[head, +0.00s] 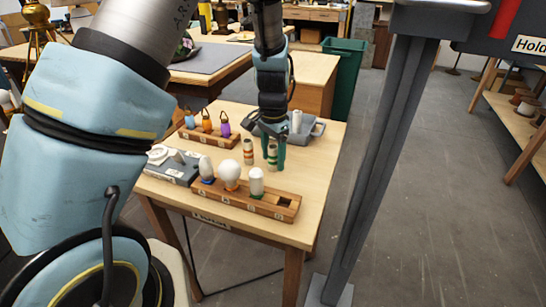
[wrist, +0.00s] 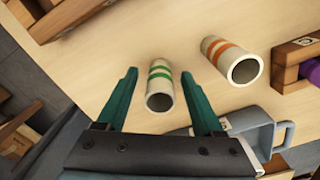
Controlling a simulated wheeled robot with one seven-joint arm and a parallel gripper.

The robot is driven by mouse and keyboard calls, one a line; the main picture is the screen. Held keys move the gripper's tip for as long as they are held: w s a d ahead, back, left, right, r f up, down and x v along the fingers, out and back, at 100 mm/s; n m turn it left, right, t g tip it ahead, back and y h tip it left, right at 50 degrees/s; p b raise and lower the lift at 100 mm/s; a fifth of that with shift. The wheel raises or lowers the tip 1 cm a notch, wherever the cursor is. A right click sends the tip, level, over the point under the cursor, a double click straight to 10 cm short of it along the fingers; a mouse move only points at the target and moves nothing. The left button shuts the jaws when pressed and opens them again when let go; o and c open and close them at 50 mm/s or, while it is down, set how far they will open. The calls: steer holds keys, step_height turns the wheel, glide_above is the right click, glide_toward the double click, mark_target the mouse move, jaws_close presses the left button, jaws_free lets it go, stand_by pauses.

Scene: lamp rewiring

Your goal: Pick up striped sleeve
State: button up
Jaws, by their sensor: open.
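A white sleeve with green stripes (head: 272,150) stands upright on the wooden table. In the wrist view, this green-striped sleeve (wrist: 160,88) lies between the two fingers, with gaps visible on both sides. A second sleeve, with orange stripes (head: 248,152), stands just to its left in the head view. In the wrist view, the orange-striped sleeve (wrist: 232,60) is outside the right finger. My gripper (head: 271,164) is open and points down around the green-striped sleeve; its teal fingers also show in the wrist view (wrist: 159,76).
A wooden rack (head: 282,208) with several bulbs and an open slot stands at the front. A rack of blue, orange and purple items (head: 207,125) is behind left. A grey tray (head: 312,132) with a white cylinder sits behind right. A grey post (head: 385,150) stands right.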

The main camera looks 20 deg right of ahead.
jaws_close()
stand_by(0.3)
stand_by(0.3)
